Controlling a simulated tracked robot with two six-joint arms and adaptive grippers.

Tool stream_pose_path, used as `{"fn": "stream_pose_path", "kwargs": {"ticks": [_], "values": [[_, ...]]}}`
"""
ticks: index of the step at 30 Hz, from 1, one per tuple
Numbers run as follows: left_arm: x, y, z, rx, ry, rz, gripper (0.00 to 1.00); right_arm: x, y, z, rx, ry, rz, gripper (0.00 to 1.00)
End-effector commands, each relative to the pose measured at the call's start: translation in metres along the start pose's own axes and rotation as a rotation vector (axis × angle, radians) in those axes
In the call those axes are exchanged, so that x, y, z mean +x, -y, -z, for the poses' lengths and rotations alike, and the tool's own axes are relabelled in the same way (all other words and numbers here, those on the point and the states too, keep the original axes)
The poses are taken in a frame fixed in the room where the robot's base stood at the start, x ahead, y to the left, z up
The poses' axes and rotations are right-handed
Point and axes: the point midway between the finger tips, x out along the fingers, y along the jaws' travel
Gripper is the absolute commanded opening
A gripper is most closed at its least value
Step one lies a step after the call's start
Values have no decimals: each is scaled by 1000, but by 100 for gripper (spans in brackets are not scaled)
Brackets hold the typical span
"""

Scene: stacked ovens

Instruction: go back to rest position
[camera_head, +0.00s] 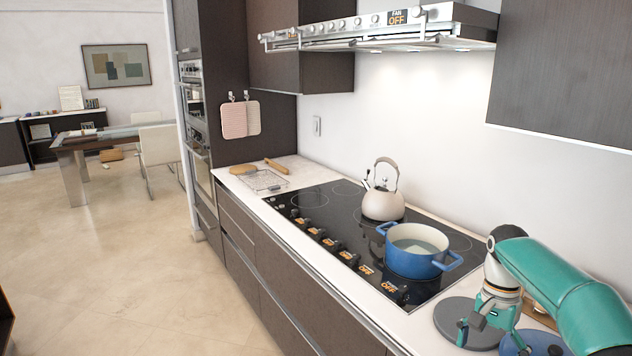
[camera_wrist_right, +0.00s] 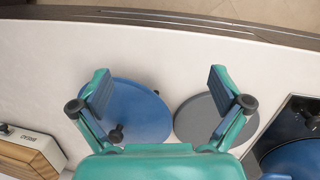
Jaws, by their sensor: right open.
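My right gripper (camera_head: 494,342) is at the lower right of the head view, above the counter at the near end of the cooktop. The right wrist view shows its two fingers (camera_wrist_right: 162,90) spread apart with nothing between them. Below them on the counter lie a blue round lid (camera_wrist_right: 140,112) with a dark knob and a grey round disc (camera_wrist_right: 197,118). In the head view the grey disc (camera_head: 452,312) and the blue lid (camera_head: 545,340) are partly covered by my gripper. My left gripper is not in view.
A blue pot (camera_head: 415,260) and a pale kettle (camera_head: 382,205) stand on the black cooktop (camera_head: 330,215). A range hood (camera_head: 400,28) and a wall cabinet (camera_head: 565,70) hang above. A wooden box (camera_wrist_right: 28,155) is beside the lid.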

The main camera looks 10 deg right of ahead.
Motion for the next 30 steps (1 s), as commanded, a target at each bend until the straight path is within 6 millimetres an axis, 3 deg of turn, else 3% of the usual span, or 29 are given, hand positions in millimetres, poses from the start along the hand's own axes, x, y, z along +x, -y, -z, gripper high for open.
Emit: {"fn": "stream_pose_path", "kwargs": {"ticks": [5,8,11,16,21,25,27,30], "values": [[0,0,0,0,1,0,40,58,18,-24,-80,85,-61,100],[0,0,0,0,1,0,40,102,30,-45,-148,137,-82,100],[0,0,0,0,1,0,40,157,40,-76,-240,197,-89,100],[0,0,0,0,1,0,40,252,44,-147,-403,291,-51,100],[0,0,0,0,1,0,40,330,24,-232,-554,351,41,100],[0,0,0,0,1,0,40,365,0,-286,-645,332,138,100],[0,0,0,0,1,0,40,374,-9,-303,-684,291,191,100],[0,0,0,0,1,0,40,378,-12,-310,-730,199,262,100]]}}
